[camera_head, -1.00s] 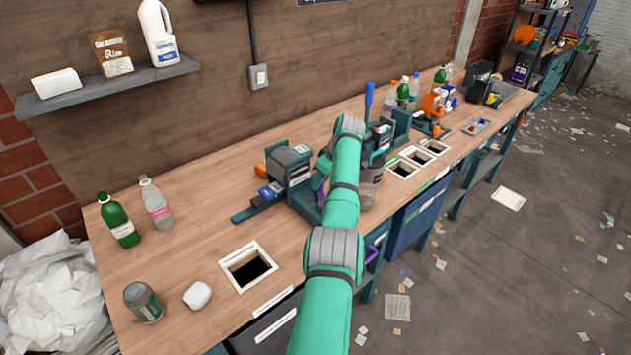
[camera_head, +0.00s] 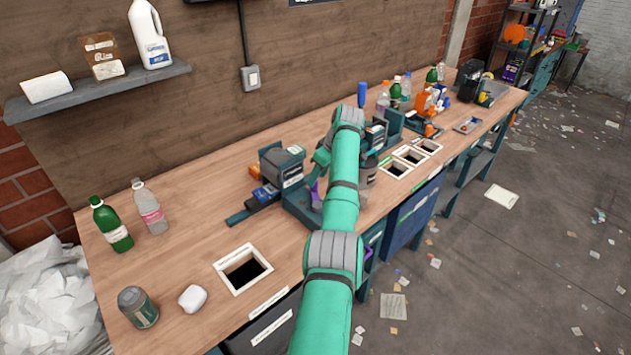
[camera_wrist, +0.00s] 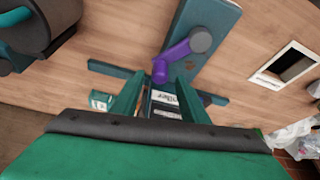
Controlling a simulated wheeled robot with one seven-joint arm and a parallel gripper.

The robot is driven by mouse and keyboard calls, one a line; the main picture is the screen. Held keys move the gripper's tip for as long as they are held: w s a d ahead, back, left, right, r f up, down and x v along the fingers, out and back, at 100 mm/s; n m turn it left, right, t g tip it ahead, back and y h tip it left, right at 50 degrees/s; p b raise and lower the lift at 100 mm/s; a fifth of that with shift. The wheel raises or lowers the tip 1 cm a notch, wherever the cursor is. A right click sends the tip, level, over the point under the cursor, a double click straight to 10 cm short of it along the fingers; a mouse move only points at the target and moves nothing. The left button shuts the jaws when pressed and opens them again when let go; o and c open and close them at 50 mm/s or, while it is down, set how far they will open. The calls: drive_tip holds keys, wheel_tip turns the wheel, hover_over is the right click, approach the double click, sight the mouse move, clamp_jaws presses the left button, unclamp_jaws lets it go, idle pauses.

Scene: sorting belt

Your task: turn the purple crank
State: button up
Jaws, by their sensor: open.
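The purple crank (camera_wrist: 172,55) shows in the wrist view, with a grey round knob or hub at its upper right end, over a dark teal base plate (camera_wrist: 208,18). Its lower end lies just beyond my fingertips. My gripper (camera_wrist: 160,88) is open, its two green fingers apart, with nothing clearly held between them. In the head view only a small purple part of the crank (camera_head: 316,195) shows beside my arm. My arm hides most of the crank and the gripper there.
A grey and teal machine (camera_head: 283,167) stands left of my arm. A white-framed bench opening (camera_head: 243,269) lies front left, near a can (camera_head: 138,307) and bottles. The bench between is mostly clear.

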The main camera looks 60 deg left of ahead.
drive_tip(key=v, duration=0.6)
drive_tip(key=shift+d+r, duration=0.2)
drive_tip(key=shift+r, duration=0.2)
drive_tip(key=shift+w, duration=0.1)
